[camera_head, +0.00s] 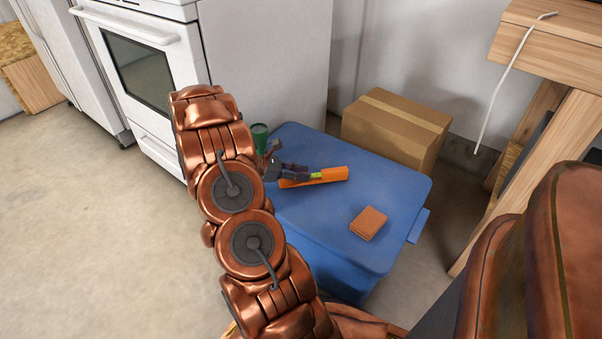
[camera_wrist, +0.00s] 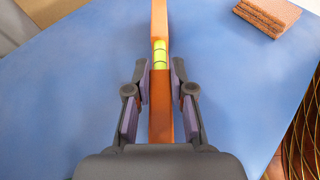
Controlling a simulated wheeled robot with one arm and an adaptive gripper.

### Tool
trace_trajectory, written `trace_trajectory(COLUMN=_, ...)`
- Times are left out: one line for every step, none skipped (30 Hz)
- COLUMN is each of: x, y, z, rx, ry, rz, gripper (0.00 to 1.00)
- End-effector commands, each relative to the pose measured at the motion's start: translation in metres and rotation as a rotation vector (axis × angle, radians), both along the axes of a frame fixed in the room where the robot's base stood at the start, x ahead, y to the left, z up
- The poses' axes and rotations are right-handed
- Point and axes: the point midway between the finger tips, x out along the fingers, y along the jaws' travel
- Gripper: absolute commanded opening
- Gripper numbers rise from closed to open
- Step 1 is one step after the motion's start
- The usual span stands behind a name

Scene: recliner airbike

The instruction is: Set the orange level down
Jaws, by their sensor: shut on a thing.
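The orange level (camera_head: 333,174) lies along the top of the blue bin (camera_head: 388,193) in the head view. In the wrist view the orange level (camera_wrist: 160,100) runs lengthwise between the fingers, with its yellow-green vial showing ahead of them. My gripper (camera_head: 296,171) is at the level's left part, low over the bin lid. In the wrist view my gripper (camera_wrist: 160,100) has one finger on each side of the level and is shut on it. I cannot tell whether the level's underside touches the lid.
A brown block (camera_head: 368,223) lies on the bin's front right part; it also shows in the wrist view (camera_wrist: 267,15). A green can-like object (camera_head: 260,137) stands by the bin's far left corner. A cardboard box (camera_head: 396,126) is behind. A white stove (camera_head: 150,70) stands left; lid space around the level is clear.

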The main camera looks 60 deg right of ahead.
Motion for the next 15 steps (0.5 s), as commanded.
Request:
trace_trajectory(x=-0.0001, y=-0.0001, z=0.0001, rx=-0.001, ry=0.001, rz=0.0, gripper=0.0)
trace_trajectory(x=-0.0001, y=-0.0001, z=-0.0005, rx=-0.001, ry=0.001, rz=0.0, gripper=0.0)
trace_trajectory(x=0.0, y=-0.0001, z=-0.0013, rx=-0.001, ry=0.001, rz=0.0, gripper=0.0)
trace_trajectory(x=0.0, y=-0.0001, z=-0.002, rx=0.0, ry=0.0, rz=0.0, gripper=0.23)
trace_trajectory(x=0.0001, y=-0.0001, z=-0.0019, rx=0.0, ry=0.0, rz=0.0, gripper=0.26)
trace_trajectory(x=0.0001, y=-0.0001, z=-0.0019, rx=0.0, ry=0.0, rz=0.0, gripper=0.3)
trace_trajectory(x=0.0001, y=-0.0001, z=-0.0019, rx=0.0, ry=0.0, rz=0.0, gripper=0.34)
trace_trajectory(x=0.0, y=0.0, z=-0.0021, rx=0.0, ry=0.0, rz=0.0, gripper=0.37)
trace_trajectory(x=0.0, y=0.0, z=-0.0021, rx=0.0, ry=0.0, rz=0.0, gripper=0.41)
trace_trajectory(x=0.0, y=0.0, z=-0.0021, rx=0.0, ry=0.0, rz=0.0, gripper=0.44)
trace_trajectory(x=0.0, y=0.0, z=-0.0021, rx=0.0, ry=0.0, rz=0.0, gripper=0.47)
trace_trajectory(x=-0.0001, y=0.0001, z=-0.0021, rx=0.0, ry=0.0, rz=0.0, gripper=0.47)
trace_trajectory(x=-0.0001, y=0.0001, z=-0.0021, rx=0.0, ry=0.0, rz=0.0, gripper=0.47)
trace_trajectory(x=-0.0001, y=0.0001, z=-0.0021, rx=0.0, ry=0.0, rz=0.0, gripper=0.47)
trace_trajectory(x=-0.0001, y=0.0001, z=-0.0021, rx=0.0, ry=0.0, rz=0.0, gripper=0.47)
